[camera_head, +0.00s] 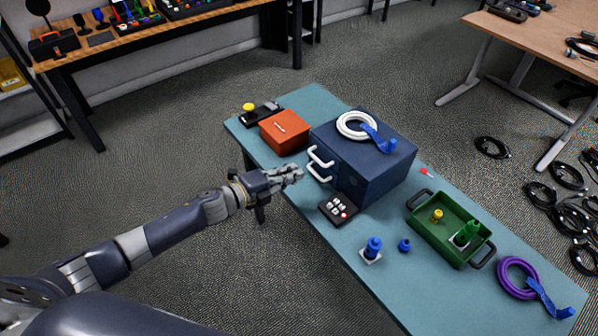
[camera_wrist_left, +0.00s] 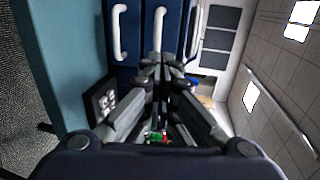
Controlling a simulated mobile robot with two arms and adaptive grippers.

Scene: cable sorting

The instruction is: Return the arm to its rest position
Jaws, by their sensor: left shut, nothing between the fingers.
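My left arm reaches in from the left in the head view. Its gripper (camera_head: 290,175) hangs by the near left edge of the teal table (camera_head: 300,103), just left of the blue drawer cabinet (camera_head: 372,172). The gripper is shut and empty. In the left wrist view its fingers (camera_wrist_left: 168,65) show close together in front of the cabinet's white handles (camera_wrist_left: 119,32). The gripper looks apart from the handles. My right gripper does not show in either view.
A white cable coil (camera_head: 352,121) lies on the cabinet. An orange box (camera_head: 284,134), a black keypad (camera_head: 337,208), a green tray (camera_head: 420,226), a blue connector (camera_head: 373,247) and a purple cable coil (camera_head: 507,276) are on the table. Cables lie on the floor at right.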

